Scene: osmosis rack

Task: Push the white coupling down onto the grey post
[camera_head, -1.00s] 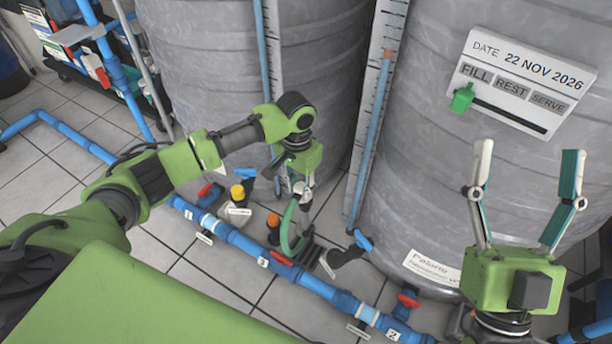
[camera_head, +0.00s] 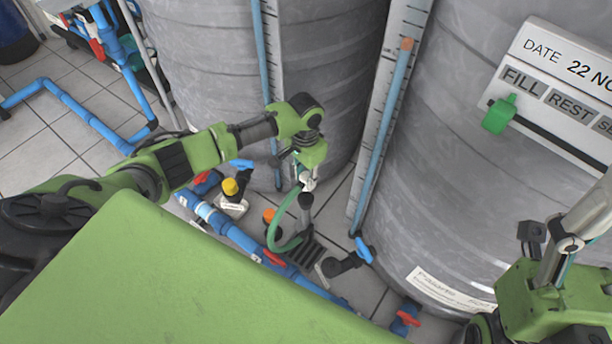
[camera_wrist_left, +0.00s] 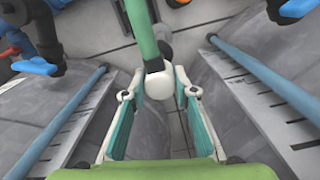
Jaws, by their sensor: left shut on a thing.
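My left gripper (camera_head: 308,181) is shut on the white coupling (camera_wrist_left: 158,84), which sits between its fingertips in the left wrist view. A green hose (camera_wrist_left: 142,30) runs from the coupling; in the head view it loops down to the floor (camera_head: 283,247). The grey post (camera_head: 305,217) has a dark top and stands right below the gripper in the head view. I cannot tell whether the coupling touches it. My right gripper (camera_head: 562,245) is at the lower right, partly cut off, and the gap between its fingers is unclear.
Two large grey tanks (camera_head: 470,170) stand behind, with a ruled strip and blue tube (camera_head: 388,125) between them. A blue pipe (camera_head: 235,236) with red handles crosses the floor in front. A yellow-capped valve (camera_head: 230,188) is left of the post. My green body covers the lower left.

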